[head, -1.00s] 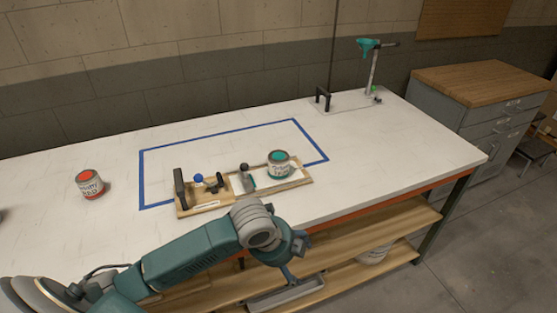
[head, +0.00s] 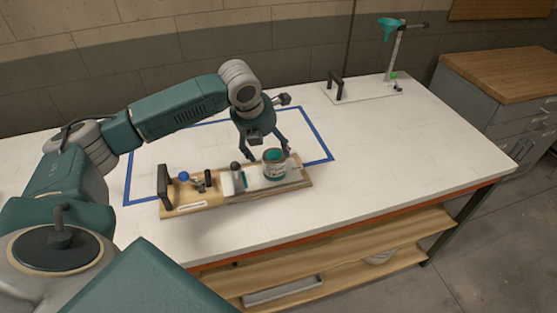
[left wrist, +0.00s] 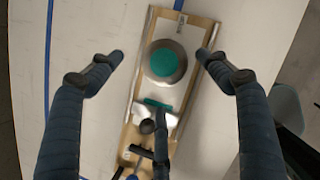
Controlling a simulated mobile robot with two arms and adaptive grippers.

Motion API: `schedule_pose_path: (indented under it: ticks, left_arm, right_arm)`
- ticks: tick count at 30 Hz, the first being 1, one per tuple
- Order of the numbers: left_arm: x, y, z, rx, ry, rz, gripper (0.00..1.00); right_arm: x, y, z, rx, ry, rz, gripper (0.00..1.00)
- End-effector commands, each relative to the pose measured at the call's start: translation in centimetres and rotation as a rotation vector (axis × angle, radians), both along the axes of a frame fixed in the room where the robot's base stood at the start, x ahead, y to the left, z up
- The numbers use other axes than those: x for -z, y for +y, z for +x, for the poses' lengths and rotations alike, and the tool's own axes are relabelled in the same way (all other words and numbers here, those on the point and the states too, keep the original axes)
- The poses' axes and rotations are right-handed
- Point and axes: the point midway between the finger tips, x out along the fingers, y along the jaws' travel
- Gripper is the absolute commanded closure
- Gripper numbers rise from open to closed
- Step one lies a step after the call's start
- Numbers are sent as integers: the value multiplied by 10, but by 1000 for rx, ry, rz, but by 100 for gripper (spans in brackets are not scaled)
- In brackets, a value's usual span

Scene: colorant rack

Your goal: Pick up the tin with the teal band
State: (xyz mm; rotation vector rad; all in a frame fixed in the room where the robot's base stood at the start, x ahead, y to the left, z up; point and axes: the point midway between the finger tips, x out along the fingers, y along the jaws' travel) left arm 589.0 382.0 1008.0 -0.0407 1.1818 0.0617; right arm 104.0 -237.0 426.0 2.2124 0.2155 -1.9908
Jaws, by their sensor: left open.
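The tin with the teal band (head: 275,165) stands upright at the right end of a wooden rack (head: 220,203). Its top looks teal with a pale metal rim. In the left wrist view the tin (left wrist: 165,62) shows from above, near the top centre. My left gripper (head: 268,153) is open above the tin, pointing down. In the left wrist view its two fingers (left wrist: 162,56) lie on either side of the tin, with clear gaps to it. The right gripper is not in view.
The rack also bears a black handle (head: 163,187), a blue knob (head: 184,177) and a dark-knobbed fitting (head: 236,175) beside the tin. Blue tape (head: 318,135) outlines a table area. A stand with a teal funnel (head: 390,27) is at the back right. The table's right side is clear.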

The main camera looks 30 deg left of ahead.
Motion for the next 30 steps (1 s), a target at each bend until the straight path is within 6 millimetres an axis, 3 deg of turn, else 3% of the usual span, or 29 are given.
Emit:
schedule_pose_path:
  ticks: [3, 9, 19, 28, 30]
  left_arm:
    - [18, 0, 7, -1, 4, -2, 23]
    - [32, -1, 12, -2, 1, -1, 23]
    - [74, -6, 25, -2, 1, -1, 23]
    - [80, -5, 28, -1, -1, 1, 23]
    - [80, -5, 28, -1, -1, 1, 35]
  right_arm:
    - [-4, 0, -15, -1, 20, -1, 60]
    - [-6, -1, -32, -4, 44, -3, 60]
    - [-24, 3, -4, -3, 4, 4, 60]
    - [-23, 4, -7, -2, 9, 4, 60]
    - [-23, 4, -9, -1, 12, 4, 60]
